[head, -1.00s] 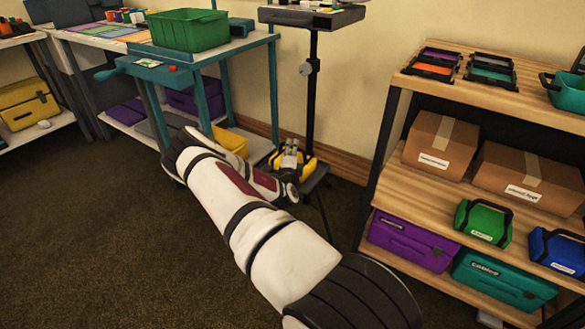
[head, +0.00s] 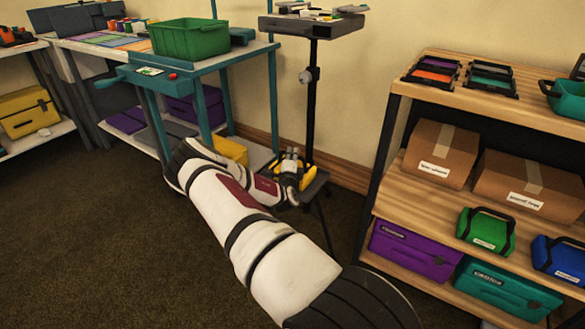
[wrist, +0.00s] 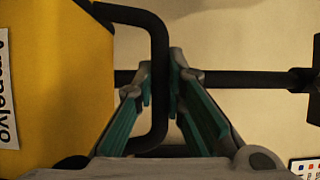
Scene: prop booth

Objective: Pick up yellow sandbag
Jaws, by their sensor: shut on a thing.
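The yellow sandbag (head: 308,178) is low at the foot of the black stand in the head view, mostly hidden by my gripper (head: 291,158). In the wrist view its yellow side (wrist: 50,75), with a white lettered label, fills the left. Its black loop handle (wrist: 159,60) runs between the two teal-padded fingers of my gripper (wrist: 160,88). The fingers are shut on the handle, with the bag's body beside them. Whether the bag touches its support cannot be told.
The stand's black pole (head: 312,110) rises close behind my gripper and carries a cluttered tray (head: 310,27). A teal cart (head: 213,75) with a green bin (head: 190,40) stands left. A wooden shelf (head: 490,105) stands right. Brown floor (head: 100,240) is open at left.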

